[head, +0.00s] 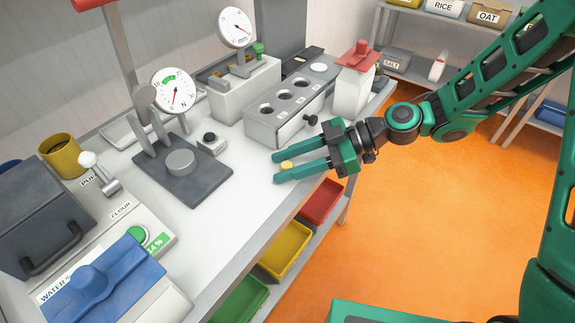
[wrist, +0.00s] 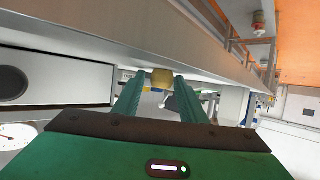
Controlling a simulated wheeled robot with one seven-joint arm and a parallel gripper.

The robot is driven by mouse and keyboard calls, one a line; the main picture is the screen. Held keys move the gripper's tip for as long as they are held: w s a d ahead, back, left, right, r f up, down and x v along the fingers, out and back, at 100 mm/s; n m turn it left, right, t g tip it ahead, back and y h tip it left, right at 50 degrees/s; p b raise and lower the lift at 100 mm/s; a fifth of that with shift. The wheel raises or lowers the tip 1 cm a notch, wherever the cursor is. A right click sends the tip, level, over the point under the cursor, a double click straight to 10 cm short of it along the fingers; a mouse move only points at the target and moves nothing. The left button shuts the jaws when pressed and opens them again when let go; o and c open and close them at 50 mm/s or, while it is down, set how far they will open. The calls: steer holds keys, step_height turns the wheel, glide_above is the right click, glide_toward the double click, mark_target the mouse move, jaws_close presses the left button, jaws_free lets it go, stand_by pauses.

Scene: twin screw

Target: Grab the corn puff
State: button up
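In the wrist view the corn puff (wrist: 161,78) sits between the fingertips (wrist: 160,82), with a narrow gap seeming to show on each side. My gripper is open around it, low over the worktop. Whether the puff rests on the worktop is hard to tell.
A grey block with round holes (head: 262,133) stands just behind my gripper. A dial gauge on a dark base (head: 190,185) is to the left. Red (head: 322,202) and yellow (head: 287,247) bins sit below the worktop edge. The orange floor (head: 400,230) is clear.

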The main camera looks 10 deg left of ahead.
steer(key=c, duration=0.5)
steer(key=shift+r, duration=0.1)
